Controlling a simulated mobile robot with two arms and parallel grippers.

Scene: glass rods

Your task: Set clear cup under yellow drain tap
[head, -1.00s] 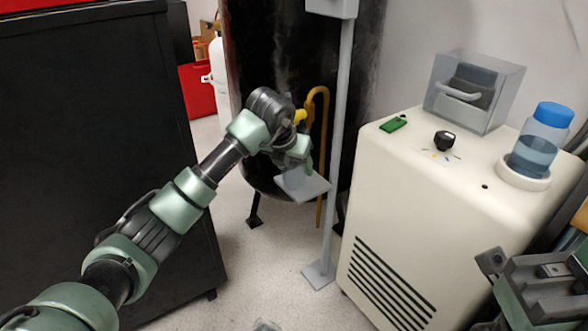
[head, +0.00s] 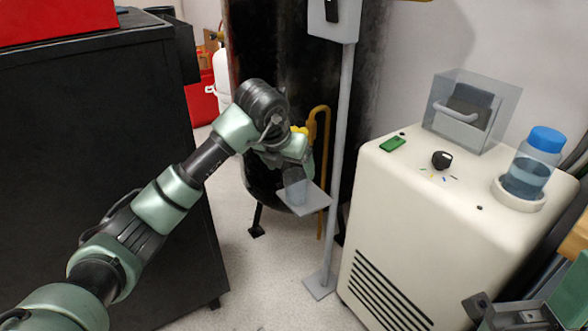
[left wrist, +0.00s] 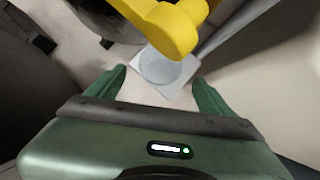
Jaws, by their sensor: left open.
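The clear cup (head: 297,190) stands on a small grey plate (head: 316,201) in the head view. In the left wrist view the cup (left wrist: 162,66) is a round, see-through shape on the plate (left wrist: 183,89). The yellow drain tap (left wrist: 168,28) hangs over it there, close to the camera; only a bit of the tap (head: 299,130) shows beside my arm in the head view. My left gripper (left wrist: 160,88) is open, its fingers apart on either side of the plate in that picture, touching nothing that I can make out. Part of my right arm's end (head: 510,312) shows at lower right.
A grey post (head: 341,150) rises right of the plate, beside a dark tank (head: 262,60) and a yellow pipe (head: 323,140). A black cabinet (head: 90,120) stands left, a cream water cooler (head: 430,220) right.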

